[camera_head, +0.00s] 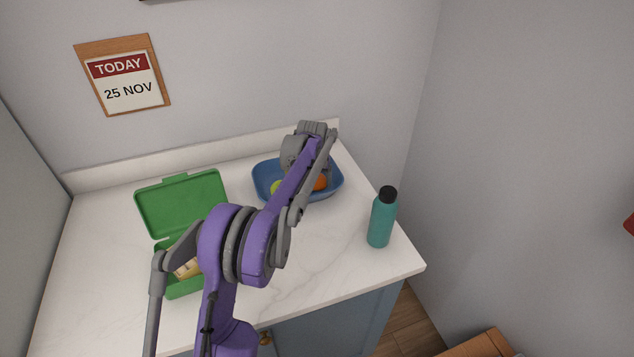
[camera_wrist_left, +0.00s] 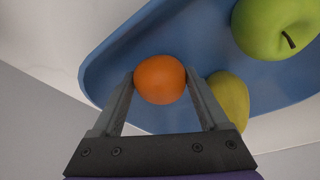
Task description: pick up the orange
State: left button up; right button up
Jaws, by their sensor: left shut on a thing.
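The orange (camera_wrist_left: 160,80) sits between the two fingers of my left gripper (camera_wrist_left: 160,88) in the left wrist view, and the fingers touch it on both sides. In the head view only a part of the orange (camera_head: 320,182) shows beside my left arm. It is over the blue bowl (camera_head: 268,172); I cannot tell whether it still rests on the bowl's floor. The bowl also shows in the left wrist view (camera_wrist_left: 120,65). In the head view my left arm hides much of the bowl and the fingertips. My right gripper is not in view.
A green apple (camera_wrist_left: 275,28) and a yellow fruit (camera_wrist_left: 230,98) share the bowl. A teal bottle (camera_head: 381,220) stands right of it, near the counter's edge. An open green lunchbox (camera_head: 181,203) with food inside is at the left. Bare counter (camera_head: 345,262) lies in front.

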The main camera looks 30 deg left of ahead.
aim_at(316, 177)
pick_arm(q)
jog(key=shift+c, duration=0.4)
notch_tip(316, 177, up, 9)
jog(key=shift+r, duration=0.15)
jog(key=shift+s+r, duration=0.25)
jog(key=shift+r, duration=0.1)
jog(key=shift+s+a+r+b, duration=0.25)
jog(key=shift+s+a, duration=0.95)
jog(key=shift+s, duration=4.55)
jog(key=shift+s+a+r+b, duration=0.15)
jog(key=shift+s+a, duration=1)
jog(key=shift+s, duration=4.65)
jog(key=shift+s+a+r+b, duration=0.25)
jog(key=shift+s+a, duration=0.95)
jog(key=shift+s, duration=4.55)
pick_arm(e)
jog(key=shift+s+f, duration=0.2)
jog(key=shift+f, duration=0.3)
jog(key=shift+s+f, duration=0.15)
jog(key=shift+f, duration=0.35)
pick_arm(q)
jog(key=shift+f, duration=0.2)
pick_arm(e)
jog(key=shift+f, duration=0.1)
